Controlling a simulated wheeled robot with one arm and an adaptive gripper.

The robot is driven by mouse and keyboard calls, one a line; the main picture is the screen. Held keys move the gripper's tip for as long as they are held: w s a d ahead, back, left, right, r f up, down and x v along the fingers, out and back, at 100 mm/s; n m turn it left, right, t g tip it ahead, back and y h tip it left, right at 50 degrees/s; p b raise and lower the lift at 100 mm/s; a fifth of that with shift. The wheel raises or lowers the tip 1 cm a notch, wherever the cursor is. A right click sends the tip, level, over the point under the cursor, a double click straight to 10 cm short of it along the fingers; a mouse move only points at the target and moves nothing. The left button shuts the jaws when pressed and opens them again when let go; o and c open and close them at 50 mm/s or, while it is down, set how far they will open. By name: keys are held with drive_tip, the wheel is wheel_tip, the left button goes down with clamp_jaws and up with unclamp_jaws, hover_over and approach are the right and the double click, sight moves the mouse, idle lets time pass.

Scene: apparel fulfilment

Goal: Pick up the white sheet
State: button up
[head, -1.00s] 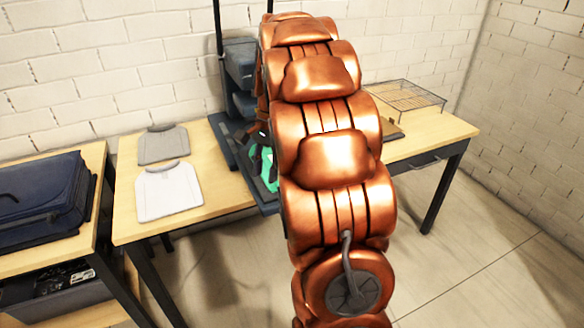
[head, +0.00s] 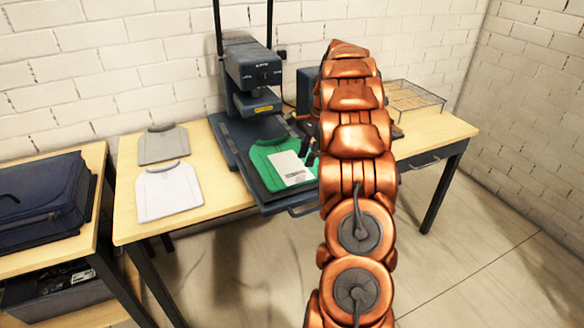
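The white sheet (head: 291,170) lies tilted on a green garment (head: 262,153) on the lower plate of a dark heat press. Its right edge is close to my gripper (head: 308,152). My gripper's dark fingers show at the left side of my copper arm, just above and right of the sheet. They are small and partly hidden by the arm, so I cannot tell whether they are open or shut or touch the sheet.
The heat press (head: 252,80) stands over the plate's back. A grey garment (head: 163,146) and a white garment (head: 168,192) lie flat on the wooden table (head: 215,190). A wire basket (head: 410,96) sits at right. A navy bag (head: 40,205) is at far left.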

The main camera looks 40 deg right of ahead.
sight(301, 175)
drive_tip(key=shift+p+x, duration=1.05)
drive_tip(key=shift+x, duration=2.15)
drive_tip(key=shift+s, duration=0.2)
drive_tip(key=shift+c, duration=0.3)
clamp_jaws()
